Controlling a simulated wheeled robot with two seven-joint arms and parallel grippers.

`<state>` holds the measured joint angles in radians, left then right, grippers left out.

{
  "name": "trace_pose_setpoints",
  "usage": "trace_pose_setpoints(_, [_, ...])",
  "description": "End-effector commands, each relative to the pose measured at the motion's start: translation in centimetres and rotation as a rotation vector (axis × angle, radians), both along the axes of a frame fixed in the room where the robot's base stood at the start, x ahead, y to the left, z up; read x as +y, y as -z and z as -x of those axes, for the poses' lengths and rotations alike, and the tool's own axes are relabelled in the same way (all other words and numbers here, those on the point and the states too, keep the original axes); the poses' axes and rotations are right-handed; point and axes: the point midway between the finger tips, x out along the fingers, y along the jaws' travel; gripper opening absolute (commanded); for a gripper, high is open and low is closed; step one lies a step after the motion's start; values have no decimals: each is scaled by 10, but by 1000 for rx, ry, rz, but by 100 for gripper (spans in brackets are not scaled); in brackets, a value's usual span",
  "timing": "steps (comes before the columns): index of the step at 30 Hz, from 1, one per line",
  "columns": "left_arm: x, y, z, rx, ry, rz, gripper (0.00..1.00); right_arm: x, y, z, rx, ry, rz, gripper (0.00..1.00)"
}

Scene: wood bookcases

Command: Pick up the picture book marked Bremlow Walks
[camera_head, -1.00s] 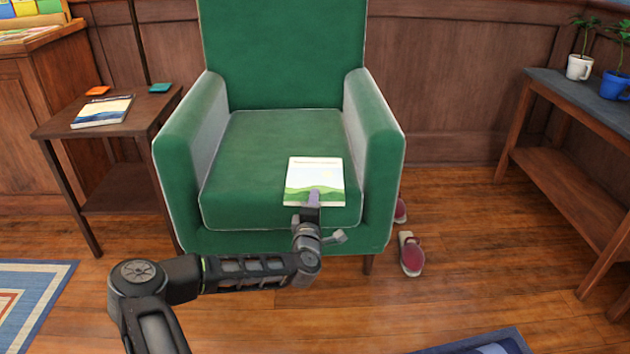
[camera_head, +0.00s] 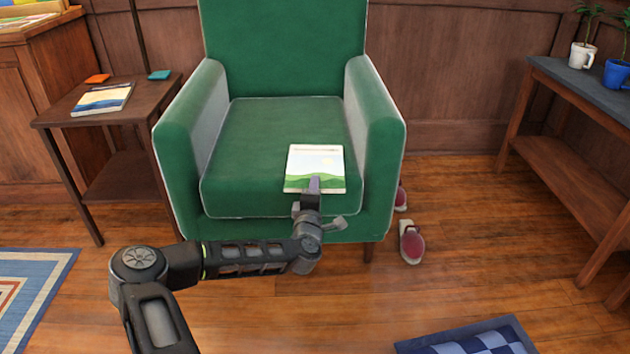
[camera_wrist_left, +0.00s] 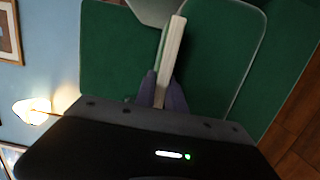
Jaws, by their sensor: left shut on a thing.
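A picture book (camera_head: 315,165) with a pale cover and green hills along its lower edge is at the front of the green armchair's seat. Its title is too small to read. My left gripper (camera_head: 314,186) is shut on the near edge of this book. In the left wrist view the book (camera_wrist_left: 173,50) shows edge-on, its pages between the two fingers of the gripper (camera_wrist_left: 161,92). I cannot tell whether the book touches the seat. My right gripper is not in view.
The green armchair (camera_head: 285,60) has raised arms on both sides of the seat. A side table (camera_head: 70,113) at left holds another book (camera_head: 102,99) and two coasters. Shoes (camera_head: 411,242) lie right of the chair. A bench (camera_head: 590,92) with potted plants stands at right.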

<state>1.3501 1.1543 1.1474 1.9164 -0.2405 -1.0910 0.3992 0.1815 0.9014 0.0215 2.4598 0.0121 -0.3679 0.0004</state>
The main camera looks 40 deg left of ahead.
Motion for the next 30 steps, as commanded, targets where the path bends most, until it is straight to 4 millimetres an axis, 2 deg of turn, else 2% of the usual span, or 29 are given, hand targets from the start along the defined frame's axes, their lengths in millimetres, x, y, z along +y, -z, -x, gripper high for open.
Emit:
trace_pose_setpoints(12, [-1,-77,-1,-4,2,-6,0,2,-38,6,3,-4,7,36])
trace_pose_setpoints(15, [0,-90,-1,-3,1,-4,0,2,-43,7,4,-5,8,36])
trace_pose_setpoints(19, [0,-98,0,-2,0,-2,0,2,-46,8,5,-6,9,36])
trace_pose_setpoints(30, [0,-98,0,-2,0,-1,0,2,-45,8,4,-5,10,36])
